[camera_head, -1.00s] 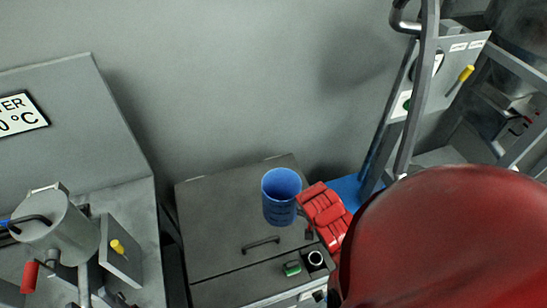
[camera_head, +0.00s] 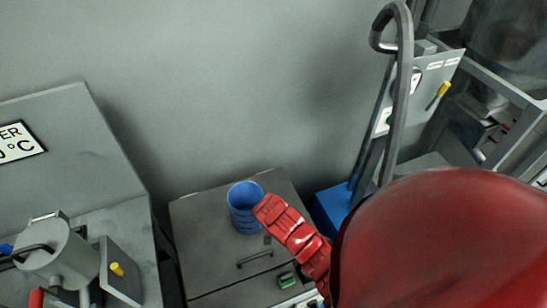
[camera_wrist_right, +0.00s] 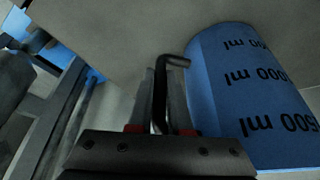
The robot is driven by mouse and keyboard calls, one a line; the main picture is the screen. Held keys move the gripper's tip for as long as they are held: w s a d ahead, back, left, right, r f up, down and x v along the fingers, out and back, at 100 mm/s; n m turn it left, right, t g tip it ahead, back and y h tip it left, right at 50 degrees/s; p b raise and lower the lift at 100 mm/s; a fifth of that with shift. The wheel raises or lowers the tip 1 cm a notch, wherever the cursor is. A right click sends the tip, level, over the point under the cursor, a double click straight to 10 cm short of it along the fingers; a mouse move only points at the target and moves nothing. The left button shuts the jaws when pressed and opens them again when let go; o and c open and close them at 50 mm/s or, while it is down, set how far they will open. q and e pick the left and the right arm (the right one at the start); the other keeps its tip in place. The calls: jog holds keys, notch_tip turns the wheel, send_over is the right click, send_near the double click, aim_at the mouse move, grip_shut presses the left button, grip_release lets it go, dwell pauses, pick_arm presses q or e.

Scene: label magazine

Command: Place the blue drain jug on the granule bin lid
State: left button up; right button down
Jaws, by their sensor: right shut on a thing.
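The blue drain jug (camera_head: 246,212) is upright over the grey granule bin lid (camera_head: 205,240) in the head view, with its open top showing. I cannot tell whether its base touches the lid. My right gripper (camera_head: 268,240) is beside the jug, mostly hidden by my red arm. In the right wrist view the jug (camera_wrist_right: 245,100) fills the right side, with volume marks on its wall. There my right gripper (camera_wrist_right: 160,100) is shut on a dark hooked bar that looks like the jug's handle (camera_wrist_right: 172,64). My left gripper is not in view.
A bar handle (camera_head: 255,258) and a green part (camera_head: 287,280) are at the lid's front. A grey machine with a metal drum (camera_head: 60,245) stands at left. A blue base (camera_head: 332,208) and metal frame (camera_head: 400,100) are at right. A grey wall is behind.

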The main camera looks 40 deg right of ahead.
jog(key=shift+f, duration=0.1)
jog(key=shift+f, duration=0.1)
jog(key=c, duration=0.8)
grip_release()
jog(key=shift+c, duration=0.2)
jog(key=shift+r, duration=0.2)
